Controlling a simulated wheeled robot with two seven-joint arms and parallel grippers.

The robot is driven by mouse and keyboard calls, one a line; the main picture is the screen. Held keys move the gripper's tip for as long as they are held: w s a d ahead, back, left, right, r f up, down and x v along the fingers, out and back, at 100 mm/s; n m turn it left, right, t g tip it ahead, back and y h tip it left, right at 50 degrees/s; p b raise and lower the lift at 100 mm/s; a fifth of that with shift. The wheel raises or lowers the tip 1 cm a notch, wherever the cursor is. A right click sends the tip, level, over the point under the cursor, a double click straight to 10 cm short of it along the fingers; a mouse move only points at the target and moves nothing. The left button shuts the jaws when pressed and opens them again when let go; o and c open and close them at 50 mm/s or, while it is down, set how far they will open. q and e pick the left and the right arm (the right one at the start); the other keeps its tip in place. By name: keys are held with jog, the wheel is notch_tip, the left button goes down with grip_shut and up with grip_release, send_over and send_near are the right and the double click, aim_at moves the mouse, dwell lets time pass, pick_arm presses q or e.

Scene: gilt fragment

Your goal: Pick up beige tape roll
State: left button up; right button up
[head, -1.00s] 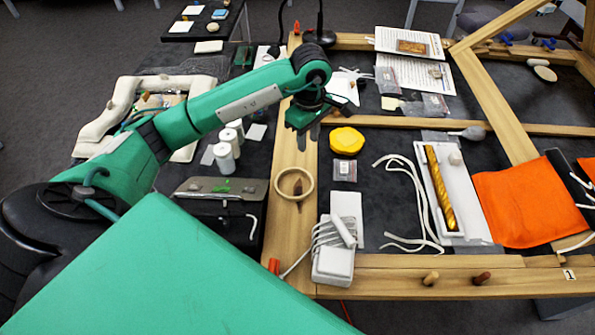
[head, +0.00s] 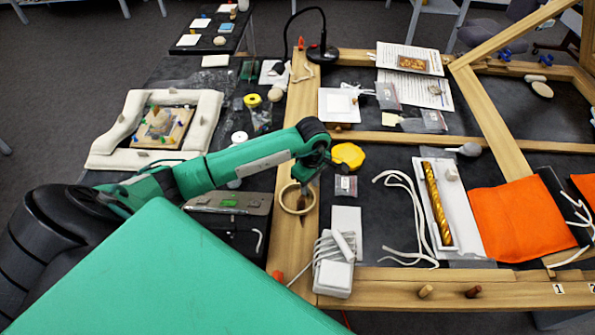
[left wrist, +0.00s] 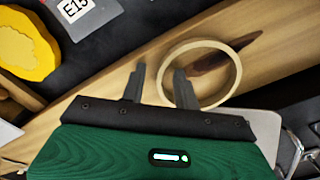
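The beige tape roll (head: 283,206) is a hollow ring lying flat on the wooden beam (head: 291,250). My left gripper (head: 304,181) is over its far right side in the head view. In the left wrist view the tape roll (left wrist: 238,80) shows just beyond the fingers. My left gripper (left wrist: 159,68) is open there, one finger outside the ring and the other overlapping its hole. The near left part of the rim shows between them. I cannot tell whether the fingers touch it or how high they are. My right gripper is not in view.
A yellow round object (head: 347,155) lies right of the gripper. A black lamp (head: 323,53) stands at the back. A dark knot marks the beam beneath the roll.

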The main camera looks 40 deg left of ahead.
pick_arm(q)
jog(key=shift+c, duration=0.4)
jog(key=shift+f, duration=0.1)
grip_shut()
